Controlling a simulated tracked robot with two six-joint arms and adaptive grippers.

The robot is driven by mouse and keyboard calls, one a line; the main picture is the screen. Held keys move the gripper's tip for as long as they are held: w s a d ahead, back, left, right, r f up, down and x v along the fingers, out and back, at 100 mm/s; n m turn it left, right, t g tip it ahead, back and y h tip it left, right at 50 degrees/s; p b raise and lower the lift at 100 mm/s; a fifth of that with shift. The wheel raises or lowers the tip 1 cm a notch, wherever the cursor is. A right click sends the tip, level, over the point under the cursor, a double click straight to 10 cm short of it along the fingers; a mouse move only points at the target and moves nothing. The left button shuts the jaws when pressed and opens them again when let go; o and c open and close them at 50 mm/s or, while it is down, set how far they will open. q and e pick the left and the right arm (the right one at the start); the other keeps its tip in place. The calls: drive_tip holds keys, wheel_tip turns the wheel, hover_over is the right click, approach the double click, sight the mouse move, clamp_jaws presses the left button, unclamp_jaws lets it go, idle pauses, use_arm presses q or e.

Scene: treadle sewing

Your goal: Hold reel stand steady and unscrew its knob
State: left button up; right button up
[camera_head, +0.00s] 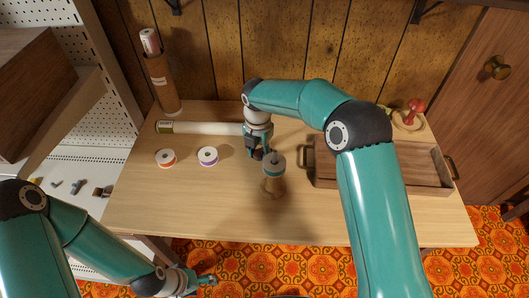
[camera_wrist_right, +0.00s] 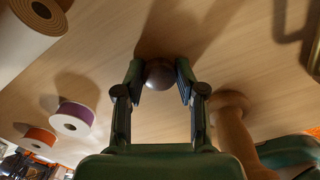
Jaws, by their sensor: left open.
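My right gripper (camera_head: 257,153) is just left of the stand's top. The dark round knob (camera_wrist_right: 159,75) sits between its fingertips (camera_wrist_right: 160,70), apart from the stand, with both fingers closed against its sides. My left gripper (camera_head: 208,278) is open and empty, low in front of the table's front edge, well away from the stand.
An orange-rimmed reel (camera_head: 166,158) and a purple-rimmed reel (camera_head: 208,156) lie left of the stand. A white roll (camera_head: 205,128) lies behind them. A wooden tray (camera_head: 325,176) with handles is on the right, partly under my right arm. The front left tabletop is clear.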

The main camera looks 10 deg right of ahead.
drive_tip(key=shift+o, duration=1.3)
drive_tip(key=shift+s+f, duration=0.2)
drive_tip(key=shift+f, duration=0.45)
drive_tip(key=shift+w+f, duration=0.1)
drive_tip(key=shift+f, duration=0.05)
drive_tip(key=shift+r, duration=0.25)
